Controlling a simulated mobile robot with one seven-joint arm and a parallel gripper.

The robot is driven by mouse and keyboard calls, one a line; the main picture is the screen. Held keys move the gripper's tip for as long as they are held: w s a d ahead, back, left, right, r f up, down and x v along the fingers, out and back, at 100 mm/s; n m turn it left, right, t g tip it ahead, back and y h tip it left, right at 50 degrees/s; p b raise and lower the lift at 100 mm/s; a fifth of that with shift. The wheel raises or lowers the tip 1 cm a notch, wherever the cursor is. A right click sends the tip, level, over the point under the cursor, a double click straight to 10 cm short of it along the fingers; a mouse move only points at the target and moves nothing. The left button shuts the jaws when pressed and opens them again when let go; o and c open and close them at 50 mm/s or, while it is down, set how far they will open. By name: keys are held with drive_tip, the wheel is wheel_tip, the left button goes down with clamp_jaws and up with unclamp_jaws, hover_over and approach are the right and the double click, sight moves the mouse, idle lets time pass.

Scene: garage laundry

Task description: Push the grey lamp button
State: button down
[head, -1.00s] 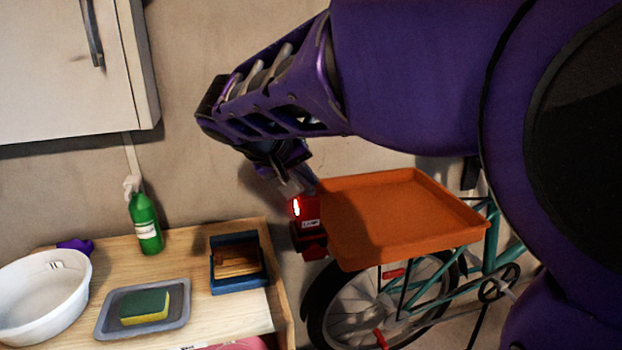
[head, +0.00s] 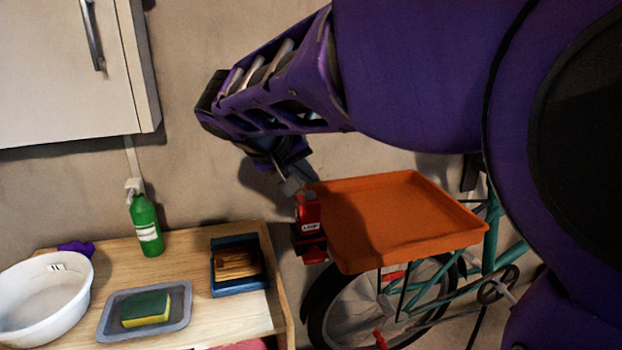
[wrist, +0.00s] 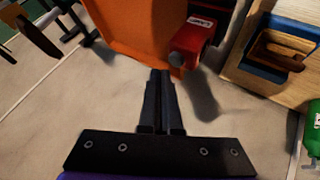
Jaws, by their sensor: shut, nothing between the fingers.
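The red bike lamp (head: 308,228), with a white label, is mounted at the left end of the orange tray. It shows no glow. In the wrist view the lamp (wrist: 203,30) is just beyond my fingertips, and its grey round button (wrist: 184,57) sticks out towards me. My gripper (wrist: 160,74) is shut and empty. Its fingertips appear just to the left of the button in that view; I cannot tell whether they touch it. In the head view my wrist is above the lamp, and the button cannot be clearly made out.
The orange tray (head: 395,212) sits on the teal bicycle (head: 490,245), close beside the lamp. A wooden bench (head: 200,310) at left holds a blue-edged box (head: 237,285), a green bottle (head: 147,228), a sponge (head: 146,310) and a white basin (head: 45,290). The wall is close behind.

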wheel_tip(320, 180, up, 5)
drive_tip(key=p, duration=0.3)
idle(0.4)
